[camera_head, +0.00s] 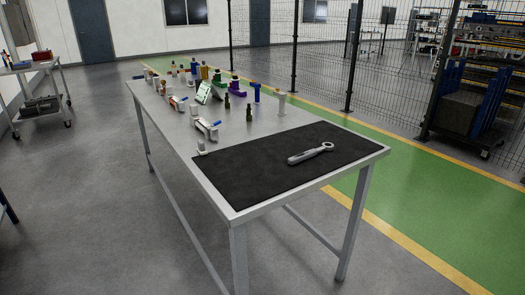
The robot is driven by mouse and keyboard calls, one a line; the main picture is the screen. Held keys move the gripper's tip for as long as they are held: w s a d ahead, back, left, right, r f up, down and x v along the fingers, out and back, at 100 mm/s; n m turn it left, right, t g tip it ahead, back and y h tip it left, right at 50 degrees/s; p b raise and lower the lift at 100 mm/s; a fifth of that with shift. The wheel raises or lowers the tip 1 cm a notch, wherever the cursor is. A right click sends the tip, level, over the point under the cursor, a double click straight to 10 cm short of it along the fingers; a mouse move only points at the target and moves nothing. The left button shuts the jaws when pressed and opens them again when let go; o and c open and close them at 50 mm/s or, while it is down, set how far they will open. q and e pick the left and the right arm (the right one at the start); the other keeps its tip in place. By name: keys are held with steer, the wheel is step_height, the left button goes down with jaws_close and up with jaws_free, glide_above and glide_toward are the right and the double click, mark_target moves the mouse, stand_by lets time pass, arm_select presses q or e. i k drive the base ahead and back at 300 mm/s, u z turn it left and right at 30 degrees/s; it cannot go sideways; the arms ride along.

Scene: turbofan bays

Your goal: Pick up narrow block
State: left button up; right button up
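Neither of my grippers shows in the head view. A long table (178,133) with a light grey top stands ahead, with many small items on its far half. They include a blue upright piece (255,92), a purple piece (236,88), two dark green bottle-like pieces (249,112), a pale green tilted panel (204,93) and a white clamp-like piece (206,128). I cannot tell which of these, if any, is the narrow block; they are too small and crowded.
A black mat (255,175) covers the near end of the table, with a grey wrench-like tool (310,154) on it. A cart (38,85) stands at the left. A wire fence (325,50) runs behind a green walkway (430,200). Grey floor lies open left of the table.

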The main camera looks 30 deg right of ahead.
mark_target(201, 150)
steer(key=z, duration=0.55)
steer(key=k, duration=0.65)
steer(key=u, duration=0.25)
steer(key=i, duration=0.7)
steer(key=u, duration=1.05)
steer(key=i, duration=1.05)
steer(key=z, duration=0.2)
